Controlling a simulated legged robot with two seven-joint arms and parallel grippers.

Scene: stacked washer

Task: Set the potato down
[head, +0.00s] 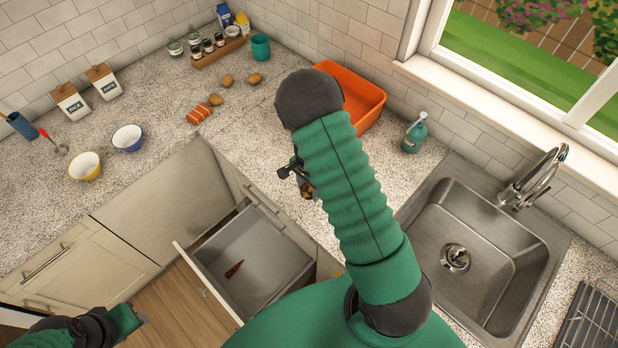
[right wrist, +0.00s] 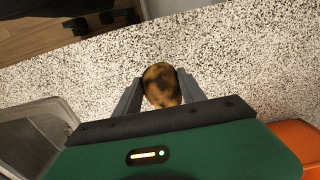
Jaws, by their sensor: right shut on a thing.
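My right gripper (head: 297,180) is shut on a brown, mottled potato (head: 307,191), over the counter strip between the open drawer and the orange tub. In the right wrist view the potato (right wrist: 161,86) sits between the two fingers (right wrist: 158,92), with speckled counter behind it. I cannot tell whether it touches the counter. My forearm hides part of the counter and tub in the head view. Other potatoes (head: 228,80) lie on the counter at the back. My left gripper (head: 127,320) is at the lower left, away from the potato; its fingers are not clear.
An orange tub (head: 370,93) stands behind my right arm. Bowls (head: 85,166) stand at the left.

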